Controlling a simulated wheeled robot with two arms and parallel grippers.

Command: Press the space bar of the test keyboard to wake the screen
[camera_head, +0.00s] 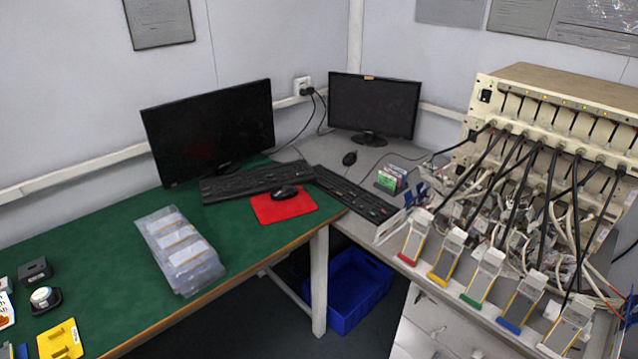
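Two black keyboards show in the head view. One keyboard (240,183) lies on the green table in front of the larger black monitor (208,130). The other keyboard (354,194) lies at an angle on the grey bench, near the smaller monitor (373,105). Which of them is the test keyboard is not marked. Both screens are dark. The single keys, the space bars among them, are too small to make out. Neither of my grippers is in view.
A black mouse (284,192) sits on a red pad (301,207). Bagged pouches (180,250) lie on the green table (95,235). A tester rack (560,110) with many cables and several coloured clips fills the right bench. A blue crate (358,290) stands below.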

